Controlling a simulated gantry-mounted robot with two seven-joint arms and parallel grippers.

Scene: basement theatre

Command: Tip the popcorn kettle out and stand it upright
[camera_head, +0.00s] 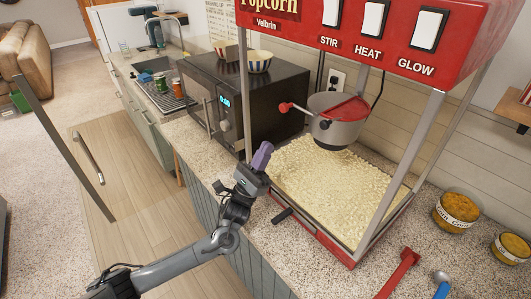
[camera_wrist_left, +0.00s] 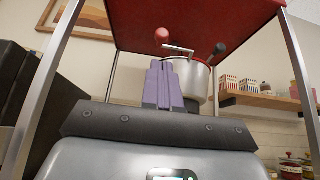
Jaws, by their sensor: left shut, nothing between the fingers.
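The grey popcorn kettle (camera_head: 344,132) with its red lid hangs inside the red popcorn machine (camera_head: 375,28), above a bed of popcorn (camera_head: 325,185). It looks about upright. A handle with a red knob (camera_head: 284,107) sticks out on its left, and a black knob (camera_head: 325,124) sits at its front. My left gripper (camera_head: 263,152), with purple fingers, is shut and empty at the machine's open front, lower left of the red knob. In the left wrist view the shut fingers (camera_wrist_left: 165,64) overlap part of the kettle (camera_wrist_left: 197,82); the red knob (camera_wrist_left: 162,35) shows above them. My right gripper is out of view.
Metal posts (camera_head: 409,155) frame the machine. A black microwave (camera_head: 265,100) with bowls on top stands to its left. A red-handled tool (camera_head: 400,272), a blue-handled scoop (camera_head: 442,286) and tubs of yellow food (camera_head: 457,211) are at the right.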

